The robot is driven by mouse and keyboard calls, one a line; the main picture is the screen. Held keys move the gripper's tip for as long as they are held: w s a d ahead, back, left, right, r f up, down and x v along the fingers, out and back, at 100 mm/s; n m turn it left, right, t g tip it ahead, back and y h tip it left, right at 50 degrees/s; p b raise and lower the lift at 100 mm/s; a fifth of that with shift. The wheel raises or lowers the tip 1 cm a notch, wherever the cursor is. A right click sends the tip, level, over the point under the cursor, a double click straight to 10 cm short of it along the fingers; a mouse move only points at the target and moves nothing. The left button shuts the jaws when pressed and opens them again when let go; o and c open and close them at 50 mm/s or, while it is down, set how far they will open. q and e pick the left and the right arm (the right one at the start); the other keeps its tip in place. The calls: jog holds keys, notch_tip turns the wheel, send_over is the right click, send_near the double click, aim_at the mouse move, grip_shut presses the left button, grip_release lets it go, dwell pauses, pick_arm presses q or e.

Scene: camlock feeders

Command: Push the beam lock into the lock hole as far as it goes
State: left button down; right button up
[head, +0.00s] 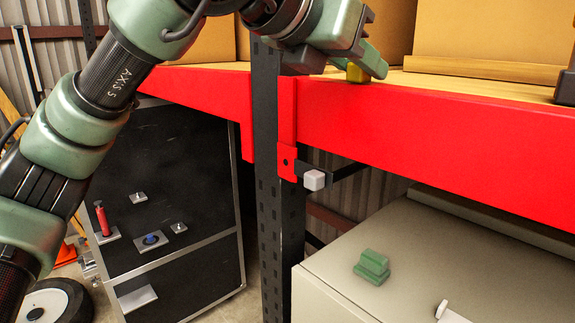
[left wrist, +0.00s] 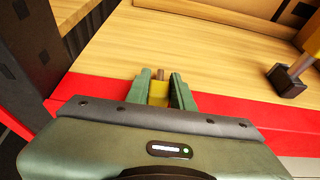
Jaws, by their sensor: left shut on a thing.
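My left gripper (head: 362,70) is above the wooden shelf board, just behind the top edge of the red beam (head: 430,120). It is shut on a small yellow piece, taken as the beam lock (head: 356,74). In the left wrist view, the yellow beam lock (left wrist: 158,94) sits between the two green fingers (left wrist: 161,92), with a short grey pin showing beyond it. The lock hole (head: 286,162) shows as a small dark spot in the red end bracket beside the dark upright (head: 267,190). The gripper is up and to the right of it, well apart. My right gripper is not in view.
A pale cube (head: 314,180) on a dark bar is just right of the bracket. A beige cabinet (head: 330,270) below carries a green block (head: 372,266). Cardboard boxes (head: 490,35) stand on the shelf. A dark-footed yellow tool (left wrist: 288,82) stands right of the gripper.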

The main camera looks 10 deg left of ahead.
pick_arm(q)
jog(key=shift+s+a+b, duration=0.65)
jog(key=shift+s+a, duration=0.1)
jog(key=shift+s, duration=0.3)
jog(key=shift+s+a+b, duration=0.6)
jog(key=shift+s+a, duration=0.15)
jog(key=shift+s, duration=0.3)
jog(key=shift+s+a+f+b, duration=0.1)
jog(key=shift+s+a+b, duration=0.45)
jog(key=shift+s, duration=0.1)
jog(key=s+a, duration=0.1)
jog(key=s+a+b, duration=0.1)
jog(key=shift+s, duration=0.35)
